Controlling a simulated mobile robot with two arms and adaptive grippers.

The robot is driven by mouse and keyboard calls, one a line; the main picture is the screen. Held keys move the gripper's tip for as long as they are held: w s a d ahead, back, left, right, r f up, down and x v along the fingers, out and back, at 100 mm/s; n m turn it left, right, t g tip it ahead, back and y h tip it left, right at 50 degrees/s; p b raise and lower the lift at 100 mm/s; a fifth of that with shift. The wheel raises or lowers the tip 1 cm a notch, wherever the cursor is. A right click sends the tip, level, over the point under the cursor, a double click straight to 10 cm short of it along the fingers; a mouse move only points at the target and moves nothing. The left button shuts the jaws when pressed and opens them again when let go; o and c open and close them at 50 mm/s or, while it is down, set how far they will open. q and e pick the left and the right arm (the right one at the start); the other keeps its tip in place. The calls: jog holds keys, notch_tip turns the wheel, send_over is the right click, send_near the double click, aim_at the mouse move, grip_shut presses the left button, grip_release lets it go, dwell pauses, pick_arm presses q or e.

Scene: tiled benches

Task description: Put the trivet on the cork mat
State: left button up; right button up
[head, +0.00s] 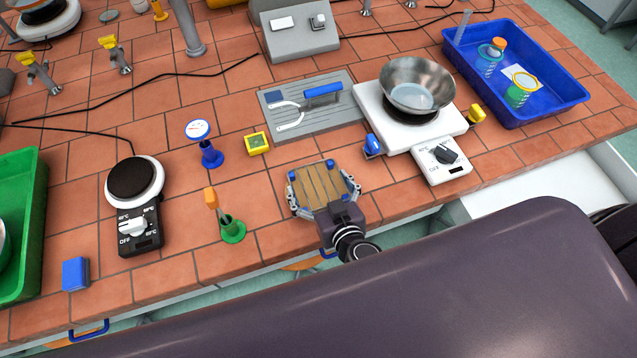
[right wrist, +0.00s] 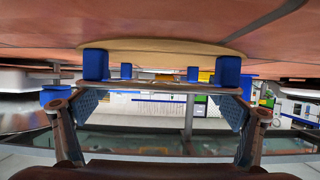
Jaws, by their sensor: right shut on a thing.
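The trivet (head: 318,186), a slatted brown wooden square with blue corners, is held level near the front edge of the bench. My right gripper (head: 325,190) is shut on it, its fingers along two opposite sides. In the right wrist view, which shows the bench at the top, the trivet's thin edge (right wrist: 150,88) and blue feet show. The tan round cork mat (right wrist: 165,47) lies against the bench, right at the feet. I cannot tell whether the feet touch it. In the head view the trivet hides the mat. My left gripper is not in view.
A hot plate (head: 440,125) with a metal bowl (head: 415,85) is at the right. A grey board (head: 335,120) with tools lies behind. Bare tiles surround the trivet's left side.

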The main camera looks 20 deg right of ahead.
jog(key=o, duration=1)
jog(key=shift+f, duration=0.1)
jog(key=shift+s, duration=0.1)
jog(key=shift+s, duration=0.5)
jog(key=b+v, duration=0.4)
jog(key=v, duration=0.6)
jog(key=shift+r, duration=0.25)
jog(key=shift+s+d+r, duration=0.1)
jog(key=shift+s+r, duration=0.2)
jog(key=shift+s, duration=0.05)
